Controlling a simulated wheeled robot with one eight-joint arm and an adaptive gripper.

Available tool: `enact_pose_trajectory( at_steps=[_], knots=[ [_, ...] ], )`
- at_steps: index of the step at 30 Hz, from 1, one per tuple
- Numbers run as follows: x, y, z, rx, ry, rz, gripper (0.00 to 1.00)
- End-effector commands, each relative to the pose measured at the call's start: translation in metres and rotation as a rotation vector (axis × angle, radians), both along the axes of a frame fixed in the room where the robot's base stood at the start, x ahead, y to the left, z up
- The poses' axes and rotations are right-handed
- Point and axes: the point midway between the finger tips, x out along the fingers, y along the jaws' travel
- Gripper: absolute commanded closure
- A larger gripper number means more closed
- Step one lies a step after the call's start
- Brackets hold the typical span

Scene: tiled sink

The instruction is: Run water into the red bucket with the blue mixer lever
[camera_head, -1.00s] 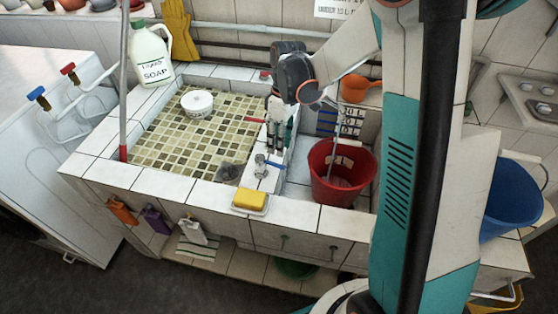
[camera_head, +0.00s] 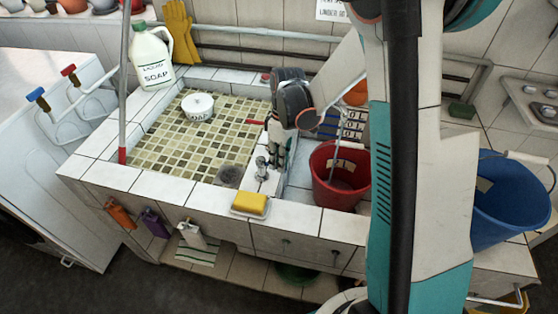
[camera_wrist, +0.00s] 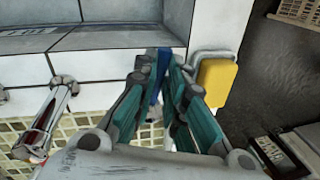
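The red bucket (camera_head: 326,190) stands upright in the small right-hand basin, partly hidden by my arm. A pale label and a thin grey line show inside it; I cannot tell whether water is running. My gripper (camera_head: 274,160) points down over the tiled divider between the basins, beside a chrome fitting (camera_head: 261,166). In the wrist view, my gripper (camera_wrist: 163,62) has its fingertips close together on both sides of a narrow blue piece (camera_wrist: 160,72), which looks like the blue mixer lever. The fingers hide most of it. A chrome fitting with red (camera_wrist: 45,120) is to its left.
A yellow sponge (camera_head: 249,204) lies in a dish on the front ledge, near my gripper. The large basin (camera_head: 160,150) holds a white soap tub (camera_head: 197,104). A blue bucket (camera_head: 510,205) stands at the right. A soap jug (camera_head: 152,58) stands at the back left.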

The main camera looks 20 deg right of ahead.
Motion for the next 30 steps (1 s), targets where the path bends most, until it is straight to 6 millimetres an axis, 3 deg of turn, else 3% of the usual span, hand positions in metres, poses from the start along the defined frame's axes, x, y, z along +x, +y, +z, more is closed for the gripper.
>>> enact_pose_trajectory(
  at_steps=[5, 15, 23, 24, 26, 30],
  knots=[
    [0.001, -0.001, 0.0, 0.0, 0.0, 0.013, 1.0],
    [0.01, -0.007, 0.0, -0.001, 0.001, 0.201, 1.0],
    [0.01, -0.007, 0.0, -0.001, 0.001, 0.206, 1.0],
    [0.01, -0.007, 0.0, -0.001, 0.001, 0.206, 0.84],
    [0.01, -0.007, 0.0, -0.001, 0.0, 0.206, 0.71],
    [0.01, -0.007, 0.0, -0.001, 0.001, 0.205, 0.69]
  ],
)
